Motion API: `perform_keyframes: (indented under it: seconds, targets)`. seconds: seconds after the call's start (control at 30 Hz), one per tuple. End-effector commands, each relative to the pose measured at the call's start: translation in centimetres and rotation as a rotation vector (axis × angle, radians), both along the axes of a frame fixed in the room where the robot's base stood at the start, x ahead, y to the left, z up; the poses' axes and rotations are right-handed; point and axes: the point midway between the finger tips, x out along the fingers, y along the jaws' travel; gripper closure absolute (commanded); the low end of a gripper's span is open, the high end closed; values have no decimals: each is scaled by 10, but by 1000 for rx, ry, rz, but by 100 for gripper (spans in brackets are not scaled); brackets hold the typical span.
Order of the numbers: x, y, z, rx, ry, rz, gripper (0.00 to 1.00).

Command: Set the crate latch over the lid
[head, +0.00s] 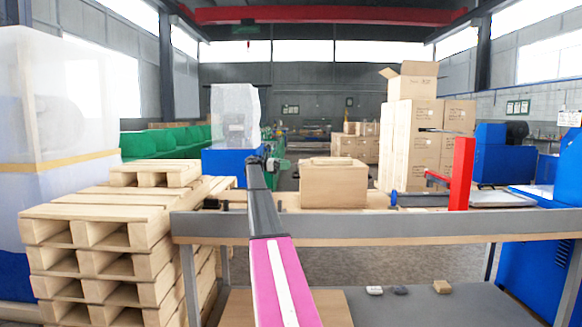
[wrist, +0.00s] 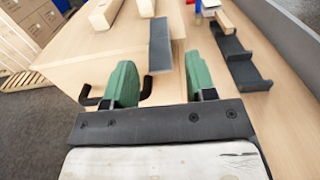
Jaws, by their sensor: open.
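A pale wooden crate (head: 333,187) stands on the bench in the head view, its raised lid piece (head: 333,161) on top. In the wrist view the crate (wrist: 130,68) fills the middle, with wooden bars (wrist: 104,13) on top. A dark grey flat strip (wrist: 160,45), possibly the latch, lies by the crate's right edge. A bent black handle (wrist: 147,88) shows beside and partly behind the left finger. My gripper (wrist: 161,82) is open, its green fingers apart with nothing clearly held between them. In the head view my arm hides the fingers.
A dark grey channelled holder (wrist: 238,58) lies on the bench at right. The bench (head: 400,226) also carries a red upright (head: 461,174) to the right. Stacked pallets (head: 110,235) stand at left. Small items lie on the lower shelf (head: 420,305).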

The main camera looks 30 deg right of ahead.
Motion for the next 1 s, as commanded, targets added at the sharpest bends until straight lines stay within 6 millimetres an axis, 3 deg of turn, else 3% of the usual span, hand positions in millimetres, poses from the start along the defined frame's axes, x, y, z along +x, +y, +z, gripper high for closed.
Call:
perform_keyframes:
  seconds: [0.2, 0.47, 0.53, 0.63, 1.0]
  targets:
    - [-13, -20, 0, 0, -1, -1, 49]
    - [-14, -22, 0, 0, -1, 0, 49]
    - [-14, -22, 0, 0, -1, 0, 65]
    - [-13, -22, 0, 0, -1, 0, 98]
    - [-16, -27, 6, 103, -66, 0, 98]
